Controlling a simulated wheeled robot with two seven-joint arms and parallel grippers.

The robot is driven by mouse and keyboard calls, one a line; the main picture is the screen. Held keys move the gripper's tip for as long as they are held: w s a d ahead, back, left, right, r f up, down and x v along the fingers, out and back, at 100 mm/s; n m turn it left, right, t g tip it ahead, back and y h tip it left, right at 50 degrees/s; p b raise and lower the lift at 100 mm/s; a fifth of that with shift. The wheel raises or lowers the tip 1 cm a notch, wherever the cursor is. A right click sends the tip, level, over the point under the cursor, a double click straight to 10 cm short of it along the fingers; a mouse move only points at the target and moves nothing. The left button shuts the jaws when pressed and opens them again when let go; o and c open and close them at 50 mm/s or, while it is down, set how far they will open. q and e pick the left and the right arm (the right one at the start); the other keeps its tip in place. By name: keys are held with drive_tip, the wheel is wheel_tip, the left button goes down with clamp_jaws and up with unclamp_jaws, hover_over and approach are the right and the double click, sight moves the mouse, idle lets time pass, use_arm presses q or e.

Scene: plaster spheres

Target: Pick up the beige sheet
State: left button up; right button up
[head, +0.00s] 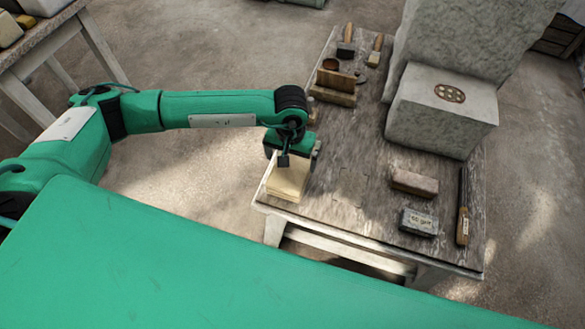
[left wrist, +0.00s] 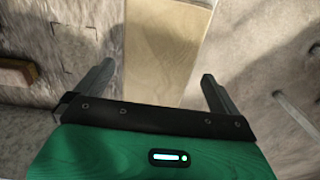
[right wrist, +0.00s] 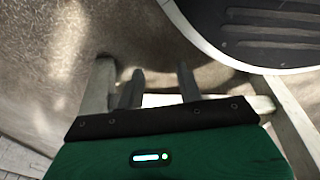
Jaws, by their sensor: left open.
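The beige sheet (head: 288,179) lies at the near left corner of the wooden table, on what looks like a low stack or block. It also shows in the left wrist view (left wrist: 165,50), running between and beyond my fingers. My left gripper (head: 284,158) is over the sheet's far part, open and with nothing between its fingers; whether it touches the sheet I cannot tell. In the left wrist view my left gripper (left wrist: 155,85) has its two fingers on either side of the sheet. My right gripper (right wrist: 158,85) shows only in the right wrist view, its fingers apart and empty.
The table (head: 340,195) also bears a large stone block (head: 440,110), a brown block (head: 414,181), a grey grit block (head: 418,222), a dark file (head: 462,205) and wooden tools (head: 336,82) behind. The table's middle is fairly clear.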

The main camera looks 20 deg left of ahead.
sight(292, 167)
use_arm(q)
drive_tip(key=shift+d+f+p, duration=0.15)
drive_tip(key=shift+f+p, duration=0.35)
drive_tip(key=shift+f, duration=2.15)
drive_tip(key=shift+r, duration=0.1)
drive_tip(key=c, duration=1)
use_arm(e)
drive_tip(key=shift+s+d+f, duration=0.25)
drive_tip(key=shift+s+f, duration=0.3)
drive_tip(key=shift+s, duration=0.05)
drive_tip(key=shift+s+d+f, duration=0.25)
drive_tip(key=shift+s+f, duration=0.3)
